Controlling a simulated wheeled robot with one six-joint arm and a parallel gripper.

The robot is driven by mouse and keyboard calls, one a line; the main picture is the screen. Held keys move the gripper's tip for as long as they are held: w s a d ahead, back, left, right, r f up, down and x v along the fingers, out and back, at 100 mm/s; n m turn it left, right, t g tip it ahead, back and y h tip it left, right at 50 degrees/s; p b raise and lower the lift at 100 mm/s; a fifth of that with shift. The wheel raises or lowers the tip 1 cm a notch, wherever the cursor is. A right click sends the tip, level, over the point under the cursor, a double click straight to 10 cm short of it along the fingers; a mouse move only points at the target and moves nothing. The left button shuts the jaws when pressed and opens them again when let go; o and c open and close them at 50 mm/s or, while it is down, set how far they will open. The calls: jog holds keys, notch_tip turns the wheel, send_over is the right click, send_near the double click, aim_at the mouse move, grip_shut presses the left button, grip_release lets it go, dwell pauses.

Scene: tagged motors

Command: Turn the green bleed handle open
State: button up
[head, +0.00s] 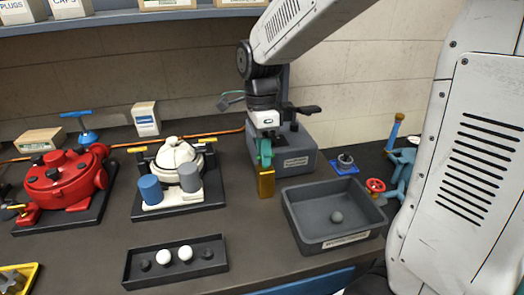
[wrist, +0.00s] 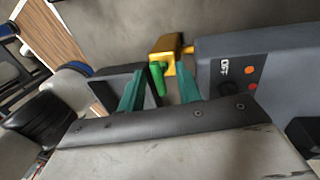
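The green bleed handle (wrist: 157,76) shows in the wrist view, sticking out from a brass-yellow valve body (wrist: 168,48). My gripper (wrist: 160,71) has its two teal fingers spread on either side of the handle, with a gap visible on each side. In the head view my gripper (head: 264,158) points down just above the brass valve body (head: 266,184), which stands at the front left of a grey box (head: 296,161). The handle cannot be told apart from my teal fingers in the head view.
A grey bin (head: 308,235) holding a ball stands to the right of the valve. A red motor (head: 62,182) and a white pump (head: 178,166) stand to the left. A dark tray (head: 170,276) with several balls lies in front. Blue fittings (head: 398,170) stand at right.

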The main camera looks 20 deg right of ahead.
jog(key=shift+a, duration=0.1)
grip_shut()
